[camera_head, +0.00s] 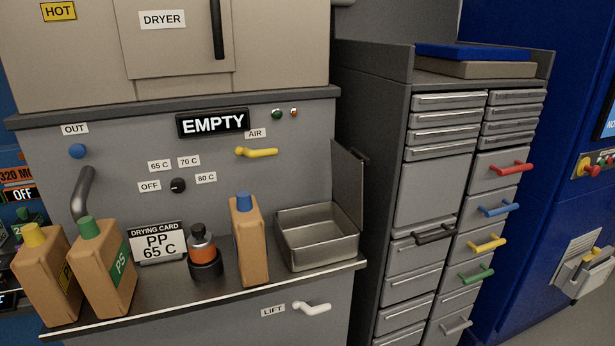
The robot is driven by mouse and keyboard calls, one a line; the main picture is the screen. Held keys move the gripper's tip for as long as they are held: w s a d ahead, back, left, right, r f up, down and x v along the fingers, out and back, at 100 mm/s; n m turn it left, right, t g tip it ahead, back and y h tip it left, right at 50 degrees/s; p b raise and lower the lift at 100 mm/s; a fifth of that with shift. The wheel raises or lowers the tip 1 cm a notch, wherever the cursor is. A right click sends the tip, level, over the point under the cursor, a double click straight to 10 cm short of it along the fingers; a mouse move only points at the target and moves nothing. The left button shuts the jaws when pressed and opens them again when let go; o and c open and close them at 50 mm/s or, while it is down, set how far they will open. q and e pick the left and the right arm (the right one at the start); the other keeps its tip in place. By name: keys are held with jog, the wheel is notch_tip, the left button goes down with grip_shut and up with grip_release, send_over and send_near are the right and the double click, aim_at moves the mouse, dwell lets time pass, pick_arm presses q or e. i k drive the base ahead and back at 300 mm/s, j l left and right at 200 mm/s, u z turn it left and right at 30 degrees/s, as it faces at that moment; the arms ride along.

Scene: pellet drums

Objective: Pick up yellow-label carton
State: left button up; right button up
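The yellow-label carton (42,275) is a tan carton with a yellow cap, at the far left of the shelf in front of the dryer. A strip of its yellow label shows at its right side; the rest of the label is hidden behind the green-label carton (103,268), which has a green cap and reads PS. A third tan carton (248,245) with a blue cap stands farther right, and its label does not show. All three stand upright. Neither of my grippers is in view.
The drying card (158,243) reads PP 65 C. An orange and black bottle (202,250) stands beside it. An open metal bin (318,250) sits at the shelf's right end. A bent grey pipe (82,195) comes down behind the left cartons. The shelf's front edge (210,300) is narrow.

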aim_at(41, 266)
jog(key=i+l+u, duration=0.1)
jog(key=l+u, duration=0.25)
jog(key=i+l+u, duration=0.1)
jog(key=l+u, duration=0.8)
jog(key=l, duration=1.45)
jog(key=u, duration=1.45)
jog(key=l, duration=0.1)
